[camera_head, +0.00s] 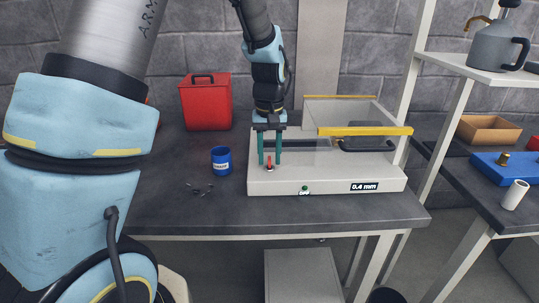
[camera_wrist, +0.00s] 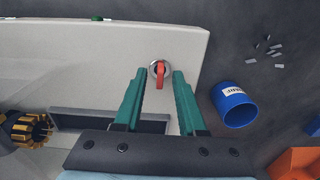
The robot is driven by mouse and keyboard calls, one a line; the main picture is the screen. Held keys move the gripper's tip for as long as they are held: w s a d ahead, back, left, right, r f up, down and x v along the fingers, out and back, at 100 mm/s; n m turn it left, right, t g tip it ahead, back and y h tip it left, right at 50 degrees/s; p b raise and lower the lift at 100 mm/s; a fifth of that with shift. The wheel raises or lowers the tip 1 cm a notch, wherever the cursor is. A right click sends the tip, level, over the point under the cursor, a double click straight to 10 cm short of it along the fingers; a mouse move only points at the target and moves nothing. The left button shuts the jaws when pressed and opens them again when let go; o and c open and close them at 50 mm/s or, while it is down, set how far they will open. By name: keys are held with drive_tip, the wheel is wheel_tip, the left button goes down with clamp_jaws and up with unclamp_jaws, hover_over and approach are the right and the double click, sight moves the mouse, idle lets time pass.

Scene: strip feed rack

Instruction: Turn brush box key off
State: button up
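The red key (camera_head: 269,167) sits in a round metal collar on the top of the white box (camera_head: 330,182), near its front left corner. In the wrist view the red key (camera_wrist: 160,76) points down the picture, toward my gripper's palm. My gripper (camera_head: 269,164) is open above the box, pointing down. In the wrist view its two green fingers (camera_wrist: 160,73) stand one on each side of the key, with a gap on both sides. I cannot tell whether the fingertips are level with the key.
A red container (camera_head: 206,103) stands behind. A yellow bar (camera_head: 365,131) crosses the box's right part. A green button or lamp (camera_head: 304,190) is on its front.

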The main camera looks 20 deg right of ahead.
sight(269, 158)
drive_tip(key=shift+r, duration=0.1)
wheel_tip(269, 158, up, 11)
drive_tip(key=b, duration=0.2)
drive_tip(key=shift+f, duration=0.2)
